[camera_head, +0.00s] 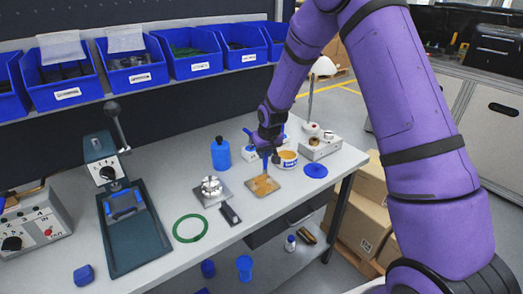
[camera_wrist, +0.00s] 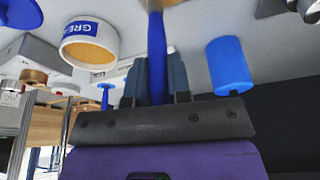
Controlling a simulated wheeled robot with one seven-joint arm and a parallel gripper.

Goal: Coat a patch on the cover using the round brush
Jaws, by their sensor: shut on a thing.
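My gripper (camera_head: 267,148) is shut on the blue handle of the round brush (camera_wrist: 157,58), which also shows as a thin blue strip in the head view (camera_head: 266,165). The brush points down over the square flat cover (camera_head: 276,192) on the bench. An orange-brown smear lies across much of the cover's top. The brush's tip seems to be at or just above the smear; contact is unclear. In the wrist view, the cover is out of sight and the bristles are barely seen. A white tub with a blue grease label (camera_wrist: 90,42) stands beside the brush, with orange grease inside (camera_head: 287,158).
A blue lid (camera_head: 315,171) lies right of the cover. A blue bottle (camera_head: 220,154) stands at its left, with a metal part on a plate (camera_head: 211,188) and a dark block (camera_head: 230,214) nearby. A green ring (camera_head: 190,229) lies in front. Blue bins line the back.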

